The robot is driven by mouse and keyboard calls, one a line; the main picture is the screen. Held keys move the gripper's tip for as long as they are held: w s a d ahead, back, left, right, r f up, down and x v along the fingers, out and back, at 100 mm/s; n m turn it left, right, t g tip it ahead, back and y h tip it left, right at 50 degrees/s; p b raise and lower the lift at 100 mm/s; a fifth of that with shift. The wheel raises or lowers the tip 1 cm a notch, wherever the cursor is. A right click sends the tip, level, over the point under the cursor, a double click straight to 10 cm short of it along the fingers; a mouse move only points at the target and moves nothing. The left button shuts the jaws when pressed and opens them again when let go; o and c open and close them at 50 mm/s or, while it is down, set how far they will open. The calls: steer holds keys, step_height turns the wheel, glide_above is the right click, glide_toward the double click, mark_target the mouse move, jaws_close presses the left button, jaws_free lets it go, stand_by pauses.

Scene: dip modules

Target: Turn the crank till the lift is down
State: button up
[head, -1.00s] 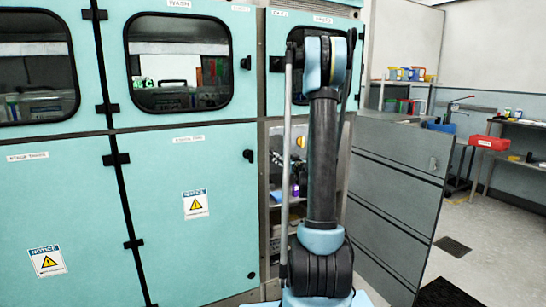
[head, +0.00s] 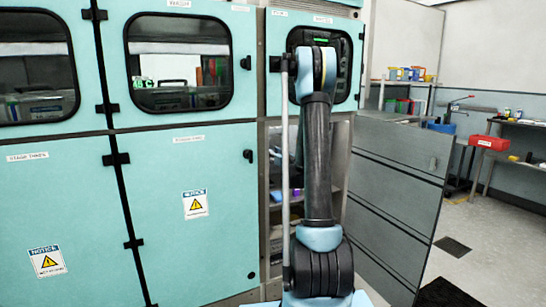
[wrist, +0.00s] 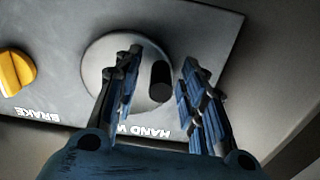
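In the wrist view, the crank is a round grey disc (wrist: 107,52) on a grey panel, with a short black handle (wrist: 160,84) standing off its face. My gripper (wrist: 162,62) is open, with one blue-black finger on each side of the handle. Gaps show between the handle and both fingers, and I cannot tell that either touches it. A partly covered label beginning "HAND" is printed below the disc. In the head view, my own arm hides the crank and my gripper. I cannot make out the lift in either view.
A yellow brake knob (wrist: 16,70) sits left of the crank on the panel. In the head view, an open grey door (head: 395,205) stands to the right of my arm, and teal cabinet doors (head: 190,215) fill the left. Open floor lies at the far right.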

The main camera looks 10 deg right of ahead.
jaws_close()
steer(key=shift+r+m, duration=0.1)
steer(key=shift+m, duration=0.2)
